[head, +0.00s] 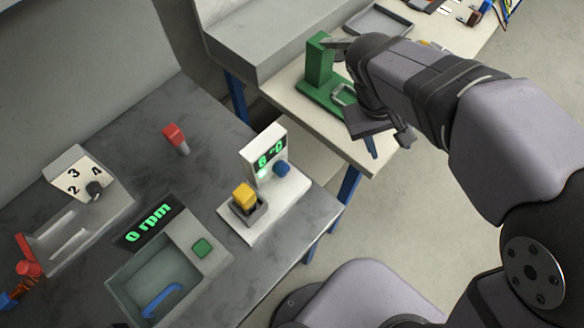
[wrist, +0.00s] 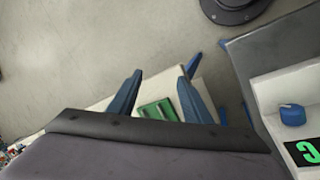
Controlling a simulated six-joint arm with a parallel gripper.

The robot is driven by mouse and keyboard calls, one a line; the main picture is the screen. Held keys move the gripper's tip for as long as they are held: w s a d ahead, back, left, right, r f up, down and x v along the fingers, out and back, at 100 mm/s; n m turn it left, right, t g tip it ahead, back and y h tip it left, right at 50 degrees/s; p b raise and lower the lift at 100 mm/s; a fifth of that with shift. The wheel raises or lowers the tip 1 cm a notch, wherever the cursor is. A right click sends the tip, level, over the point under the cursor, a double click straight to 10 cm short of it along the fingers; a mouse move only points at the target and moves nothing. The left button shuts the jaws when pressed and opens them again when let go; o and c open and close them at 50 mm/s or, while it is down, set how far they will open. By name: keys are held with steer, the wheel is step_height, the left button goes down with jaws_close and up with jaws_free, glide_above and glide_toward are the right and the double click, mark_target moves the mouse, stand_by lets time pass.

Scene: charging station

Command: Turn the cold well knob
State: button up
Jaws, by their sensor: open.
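The cold well is a white unit (head: 290,190) on the grey bench, with an upright panel showing a green temperature reading. Its blue knob (head: 281,168) sits at the right of the display; in the wrist view the knob (wrist: 292,115) is at the right edge, with a pale mark on top. A yellow-topped item (head: 243,194) stands in the unit's grey holder. My gripper (head: 371,150) is up and to the right of the knob, well apart from it. In the wrist view its two blue fingers (wrist: 160,80) are spread and empty.
A green press-like fixture (head: 319,62) stands on the pale table, near my arm. On the grey bench are a 0 rpm basin unit (head: 118,272), a numbered dial unit (head: 125,200) and a red-topped item (head: 173,133). A gap separates bench and table.

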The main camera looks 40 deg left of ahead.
steer(key=s+d+f+m+g, duration=0.3)
steer(key=d+f+m+g, duration=0.15)
steer(key=d, duration=0.25)
steer(key=m+g+y, duration=0.3)
steer(key=m+y, duration=0.9)
steer(key=m, duration=1.2)
glide_toward(287, 171)
steer(key=shift+s+a+f+m, duration=0.15)
steer(key=shift+a+f+m, duration=0.35)
steer(key=shift+m, duration=0.65)
steer(key=shift+b+x, duration=0.65)
steer(key=shift+x, duration=3)
steer(key=shift+c, duration=0.4)
steer(key=c, duration=1)
